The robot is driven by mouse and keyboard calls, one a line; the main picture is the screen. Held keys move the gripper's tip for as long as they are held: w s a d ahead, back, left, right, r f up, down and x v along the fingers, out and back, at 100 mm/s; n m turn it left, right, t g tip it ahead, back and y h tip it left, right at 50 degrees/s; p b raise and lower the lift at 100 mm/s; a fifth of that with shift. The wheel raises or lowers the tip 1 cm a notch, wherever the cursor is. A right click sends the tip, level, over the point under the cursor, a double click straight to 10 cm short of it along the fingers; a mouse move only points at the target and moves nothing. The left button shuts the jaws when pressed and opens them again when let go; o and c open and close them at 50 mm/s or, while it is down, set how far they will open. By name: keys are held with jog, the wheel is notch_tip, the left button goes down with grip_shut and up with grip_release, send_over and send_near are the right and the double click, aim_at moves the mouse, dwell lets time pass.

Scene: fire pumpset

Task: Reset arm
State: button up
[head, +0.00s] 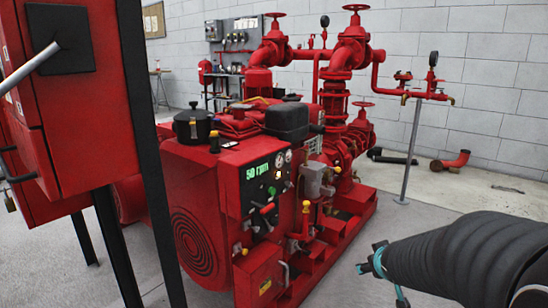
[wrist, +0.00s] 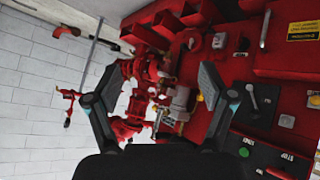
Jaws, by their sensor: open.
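My arm's dark ribbed sleeve enters the head view from the lower right, in front of the red pumpset (head: 230,170). Cable and teal fittings show at its left end; the fingers do not show clearly there. In the wrist view my gripper (wrist: 155,100) is open, with its two dark fingers spread wide and nothing between them. Beyond the fingers, the red pump piping (wrist: 140,85) and the pumpset's control panel (wrist: 255,105) show, turned on their side. The panel (head: 265,183) in the head view has a green "50 rpm" display, gauges and levers.
A red cabinet (head: 90,90) on black legs stands close at the left. A black pot (head: 192,126) sits on the pumpset. A thin pipe stand (head: 412,150) rises at the right. Loose pipe pieces (head: 450,161) lie by the wall.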

jog(key=s+a+r+m+g+p, duration=0.1)
jog(key=s+a+r+g+p, duration=0.15)
jog(key=s, duration=0.65)
jog(key=s+a+r+m+g+p, duration=0.1)
jog(key=s+a+r+m+g, duration=0.15)
jog(key=s, duration=0.65)
jog(key=s+a+r+n+t+y+p, duration=0.1)
jog(key=s+a+r+y+p, duration=0.1)
jog(key=s+a+r, duration=0.3)
jog(key=p+v, duration=0.1)
jog(key=v, duration=0.3)
jog(key=shift+s+a, duration=0.3)
jog(key=shift+s, duration=0.25)
